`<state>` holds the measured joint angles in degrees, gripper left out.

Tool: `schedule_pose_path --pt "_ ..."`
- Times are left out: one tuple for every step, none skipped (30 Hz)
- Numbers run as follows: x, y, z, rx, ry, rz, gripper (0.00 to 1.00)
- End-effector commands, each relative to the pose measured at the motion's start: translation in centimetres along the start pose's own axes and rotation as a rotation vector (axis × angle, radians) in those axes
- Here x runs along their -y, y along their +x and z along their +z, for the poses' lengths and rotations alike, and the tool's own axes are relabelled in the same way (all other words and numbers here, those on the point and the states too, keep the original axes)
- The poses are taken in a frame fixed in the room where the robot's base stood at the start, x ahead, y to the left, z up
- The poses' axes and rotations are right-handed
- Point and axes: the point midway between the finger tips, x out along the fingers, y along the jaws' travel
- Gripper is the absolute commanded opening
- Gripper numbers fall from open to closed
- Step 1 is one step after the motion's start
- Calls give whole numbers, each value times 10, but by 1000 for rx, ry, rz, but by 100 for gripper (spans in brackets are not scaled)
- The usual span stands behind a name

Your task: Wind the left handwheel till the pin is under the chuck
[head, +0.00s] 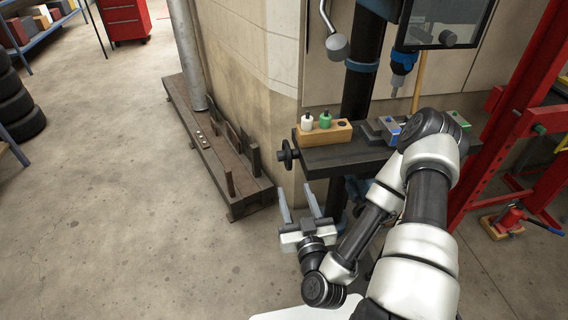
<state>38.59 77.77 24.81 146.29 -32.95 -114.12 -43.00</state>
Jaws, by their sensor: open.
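The left handwheel (287,154) is a dark wheel on the left end of the drill press table (335,158). The chuck (398,80) hangs below the blue drill head, above the table and right of the column. A grey vise (380,129) with a blue part sits on the table; my arm covers the area to its right. I cannot make out the pin. My gripper (298,194) is open and empty, below the handwheel and apart from it, its two fingers pointing up in the picture.
A low bench (215,150) with a pipe is at left. A red frame (520,110) stands at right.

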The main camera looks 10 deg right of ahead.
Motion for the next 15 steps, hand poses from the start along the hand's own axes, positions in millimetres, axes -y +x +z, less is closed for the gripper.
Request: schedule_pose_path --pt "2 7 5 -4 -9 -8 45" --pt "2 11 5 -3 -10 -10 45" --pt "2 16 6 -1 -10 -11 45" --pt "2 19 6 -2 -10 -11 45" --pt "2 23 5 -3 -9 -11 45" --pt "2 28 4 -5 -7 -9 45" --pt "2 31 3 -7 -5 -6 45" --pt "0 35 7 -7 -3 0 45" --pt "-1 40 8 -8 -1 2 45" --pt "-1 44 8 -7 -1 2 45" --pt "-1 48 8 -7 0 3 45" --pt "-1 52 8 -7 -1 2 45" --pt "-1 55 8 -7 -1 2 45" --pt "-1 58 8 -6 -1 0 45" --pt "-1 64 3 -5 -1 1 45"
